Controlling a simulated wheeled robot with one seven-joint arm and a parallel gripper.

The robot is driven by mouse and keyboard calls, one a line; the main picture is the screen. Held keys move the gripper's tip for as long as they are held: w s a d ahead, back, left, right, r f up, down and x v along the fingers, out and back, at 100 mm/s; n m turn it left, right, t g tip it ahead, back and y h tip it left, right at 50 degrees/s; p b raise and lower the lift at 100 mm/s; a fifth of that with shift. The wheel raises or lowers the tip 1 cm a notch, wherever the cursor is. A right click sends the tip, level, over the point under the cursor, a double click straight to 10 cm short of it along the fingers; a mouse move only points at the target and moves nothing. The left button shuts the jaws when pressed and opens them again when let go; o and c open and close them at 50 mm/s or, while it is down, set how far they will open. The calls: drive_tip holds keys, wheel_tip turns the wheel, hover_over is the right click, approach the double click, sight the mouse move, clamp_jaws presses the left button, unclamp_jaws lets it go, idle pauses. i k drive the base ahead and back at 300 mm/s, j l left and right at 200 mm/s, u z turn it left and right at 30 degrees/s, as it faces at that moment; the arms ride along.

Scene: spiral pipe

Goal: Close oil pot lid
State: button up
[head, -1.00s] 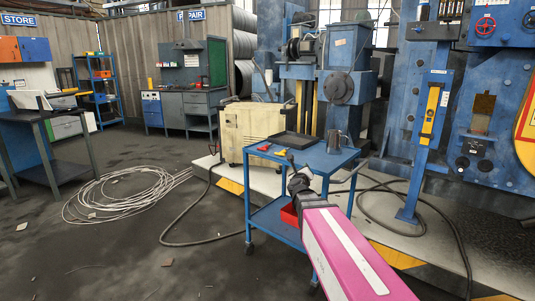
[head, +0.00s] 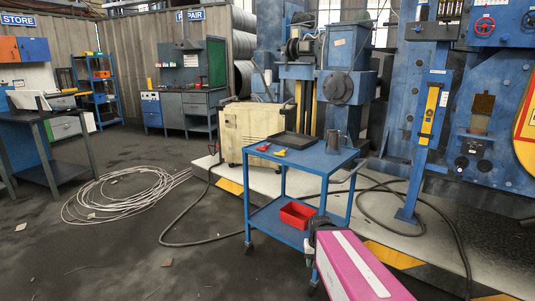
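A grey metal pot (head: 333,142), which looks like the oil pot, stands upright near the back right of the blue cart's top (head: 312,157). It is small in the head view, and I cannot tell how its lid stands. My gripper (head: 319,226) is a dark shape at the end of my pink arm, below the level of the cart top and in front of the cart's right side. It is apart from the pot. Its fingers are too small and dark to tell whether they are open or shut.
A black tray (head: 287,141) and red and yellow items (head: 279,152) lie on the cart top. A red bin (head: 297,214) sits on the lower shelf. A cream cabinet (head: 250,132) stands behind. Hoses (head: 178,243) cross the floor; the front left floor is mostly clear.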

sight(483, 103)
drive_tip(key=z, duration=1.5)
drive_tip(key=i+l, duration=0.15)
drive_tip(key=i, duration=0.5)
drive_tip(key=u, duration=0.05)
